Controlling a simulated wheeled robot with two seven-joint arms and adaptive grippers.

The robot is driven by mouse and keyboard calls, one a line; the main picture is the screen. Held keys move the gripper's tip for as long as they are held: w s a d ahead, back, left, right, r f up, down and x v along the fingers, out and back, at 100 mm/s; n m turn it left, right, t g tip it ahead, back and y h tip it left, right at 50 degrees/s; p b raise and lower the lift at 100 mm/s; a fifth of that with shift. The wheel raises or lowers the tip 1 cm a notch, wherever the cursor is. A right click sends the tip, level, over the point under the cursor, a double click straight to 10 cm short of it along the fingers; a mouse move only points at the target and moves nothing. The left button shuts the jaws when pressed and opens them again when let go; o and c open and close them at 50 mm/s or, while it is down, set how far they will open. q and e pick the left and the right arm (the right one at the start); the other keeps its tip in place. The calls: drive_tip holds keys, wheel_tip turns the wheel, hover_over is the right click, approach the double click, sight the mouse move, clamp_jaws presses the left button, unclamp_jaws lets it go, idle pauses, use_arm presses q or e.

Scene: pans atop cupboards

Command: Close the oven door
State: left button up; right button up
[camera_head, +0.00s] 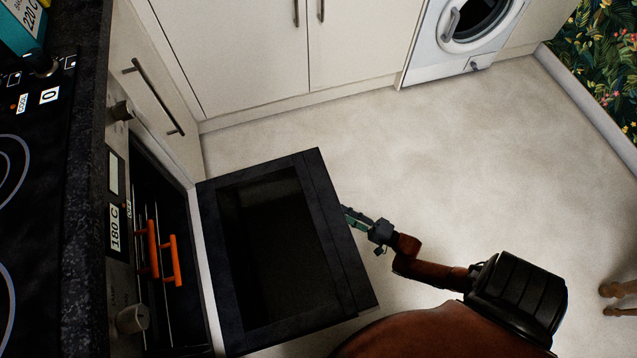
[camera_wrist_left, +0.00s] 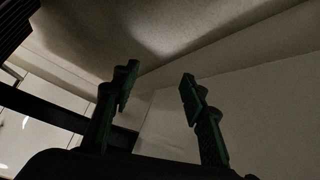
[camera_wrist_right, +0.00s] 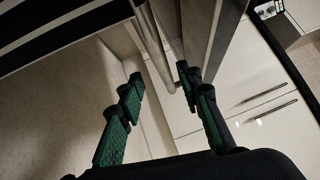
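The oven door (camera_head: 327,240) is folded down wide open, sticking out to the right from the oven front (camera_head: 135,200) in the head view. Its dark window faces up. My right gripper (camera_head: 350,214) is just beyond the door's outer edge, partly hidden by it. In the right wrist view my right gripper's green-padded fingers (camera_wrist_right: 160,90) are apart, and a pale metal bar, seemingly the door handle (camera_wrist_right: 154,45), runs between or just beyond them; contact cannot be told. My left gripper (camera_wrist_left: 160,85) is open and empty in the left wrist view, and out of the head view.
Two orange handles (camera_head: 172,260) show at the oven opening. White cupboards (camera_head: 250,60) and a washing machine (camera_head: 465,30) line the back. The dark hob (camera_head: 35,190) is at left. Pale floor (camera_head: 430,150) is clear beyond the door. Brown legs (camera_head: 620,300) show at the right edge.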

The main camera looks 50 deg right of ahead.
drive_tip(key=b+x, duration=0.1)
drive_tip(key=x, duration=0.6)
drive_tip(key=shift+w+r+b, duration=0.1)
drive_tip(key=shift+w+b, duration=0.15)
drive_tip(key=shift+b, duration=0.05)
drive_tip(key=shift+c, duration=0.3)
clamp_jaws()
